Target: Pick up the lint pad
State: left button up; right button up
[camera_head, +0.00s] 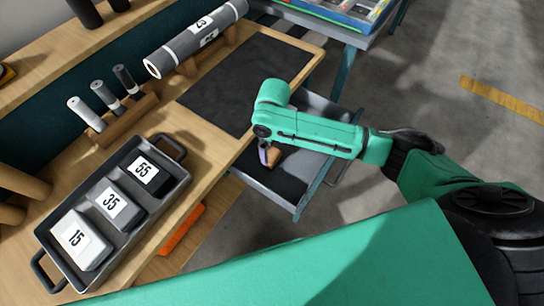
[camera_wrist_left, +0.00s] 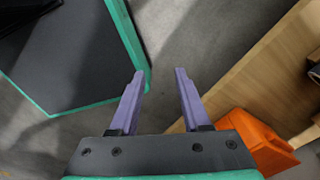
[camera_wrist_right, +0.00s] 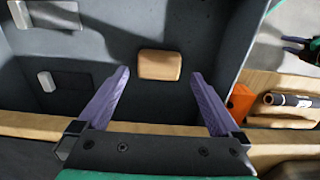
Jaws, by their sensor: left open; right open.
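A small tan block, which looks like the lint pad (camera_wrist_right: 160,65), lies on the dark floor of an open drawer (camera_head: 270,183). In the head view the pad (camera_head: 276,156) is partly hidden by my right gripper (camera_head: 265,153). My right gripper also shows in the right wrist view (camera_wrist_right: 160,88), with its purple fingers spread. The pad lies beyond the fingertips, roughly centred between them, and nothing is held. My left gripper (camera_wrist_left: 160,72) is open and empty in the left wrist view, over grey floor. I cannot make it out in the head view.
The drawer sticks out below the wooden bench (camera_head: 205,165). On the bench are a tray (camera_head: 168,205) of numbered blocks, a rack (camera_head: 120,120) of small rolls and a large grey roll (camera_head: 190,45). An orange object (camera_head: 182,232) is below the bench edge.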

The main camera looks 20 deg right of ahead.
aim_at(272, 155)
notch_tip(272, 155, down, 6)
jog(key=shift+w+a+r, duration=0.1)
jog(key=shift+w, duration=0.05)
jog(key=shift+c, duration=0.6)
jog(key=c, duration=1)
pick_arm(q)
jog(key=w, duration=0.2)
jog(key=shift+w+d+r, duration=0.1)
jog(key=shift+w+r, duration=0.05)
jog(key=shift+w, duration=0.2)
jog(key=shift+r+p, duration=0.5)
jog(key=shift+p, duration=0.1)
pick_arm(e)
notch_tip(272, 155, up, 20)
